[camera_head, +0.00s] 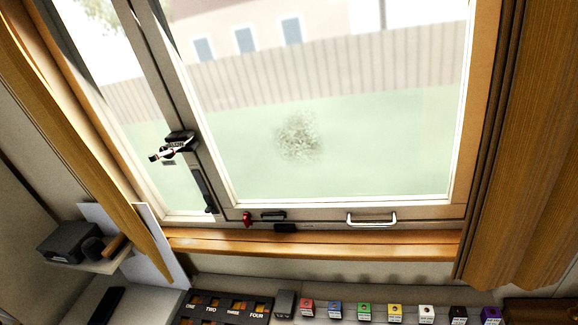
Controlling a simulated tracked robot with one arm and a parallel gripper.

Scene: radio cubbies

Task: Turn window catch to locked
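The window (340,110) fills the upper middle of the view, with a grey frame in a wooden surround. A small black catch (180,138) with pale lettering, too small to read, sits on the upright post at the left. Its short lever, pale with a dark and red tip (160,154), points left and slightly down. A black handle (203,190) is on the same post just below. A small red piece (247,219) and a black fitting (273,215) are on the bottom rail. My gripper is not in view.
A white pull handle (372,219) is on the bottom rail. Wooden curtains (540,140) flank the window. Below the sill (320,243) are numbered cubbies (222,306) and a row of several coloured blocks. A dark box (68,241) sits on a shelf at lower left.

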